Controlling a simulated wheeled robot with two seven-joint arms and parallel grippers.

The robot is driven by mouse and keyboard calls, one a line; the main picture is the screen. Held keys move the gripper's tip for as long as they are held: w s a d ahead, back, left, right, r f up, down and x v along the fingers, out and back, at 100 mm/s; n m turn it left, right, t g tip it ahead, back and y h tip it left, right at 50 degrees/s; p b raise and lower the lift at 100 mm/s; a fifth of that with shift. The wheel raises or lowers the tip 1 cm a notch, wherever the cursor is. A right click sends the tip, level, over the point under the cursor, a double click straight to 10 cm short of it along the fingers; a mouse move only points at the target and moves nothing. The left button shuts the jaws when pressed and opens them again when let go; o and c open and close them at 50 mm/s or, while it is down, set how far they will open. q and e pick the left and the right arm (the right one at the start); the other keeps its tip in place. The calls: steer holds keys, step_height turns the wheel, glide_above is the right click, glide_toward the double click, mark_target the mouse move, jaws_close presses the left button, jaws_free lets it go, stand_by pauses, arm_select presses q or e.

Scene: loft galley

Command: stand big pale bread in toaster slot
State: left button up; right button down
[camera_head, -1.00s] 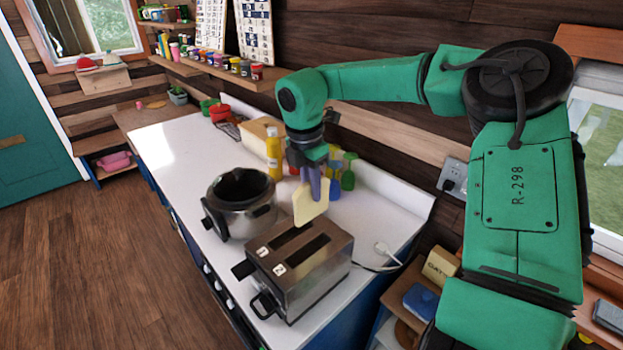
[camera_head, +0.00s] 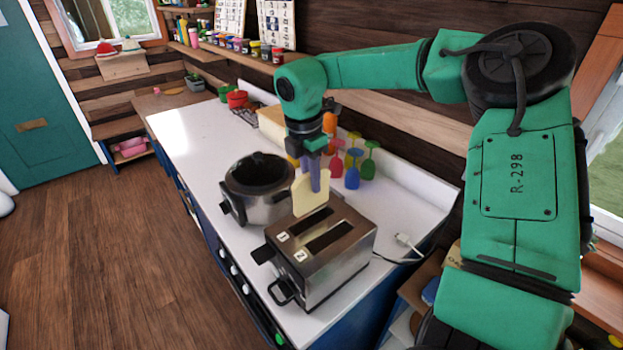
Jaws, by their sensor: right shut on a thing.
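The big pale bread (camera_head: 309,197) is a flat cream slice held upright in my right gripper (camera_head: 315,178), which is shut on it. The slice hangs over the far end of the toaster (camera_head: 330,268), near its slots. Whether its lower edge is above or inside a slot I cannot tell. The toaster is a metal box with two long dark slots, labels 1 and 2, and black levers on its front end. My left gripper is not in view.
A white plug and cord (camera_head: 408,243) lie right of the toaster. The counter (camera_head: 196,147) is clear at the far left.

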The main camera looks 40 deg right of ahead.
mark_target(313, 208)
step_height(313, 208, down, 2)
steer(key=shift+s+d+f+b, duration=0.15)
steer(key=shift+b, duration=0.65)
step_height(313, 208, down, 3)
steer(key=b, duration=0.3)
steer(key=shift+f, duration=0.2)
steer(key=shift+f+b, duration=0.95)
steer(key=shift+b, duration=0.15)
steer(key=c, duration=0.7)
jaws_free()
steer(key=shift+r, duration=0.1)
steer(key=shift+c, duration=0.2)
steer(key=shift+r, duration=0.1)
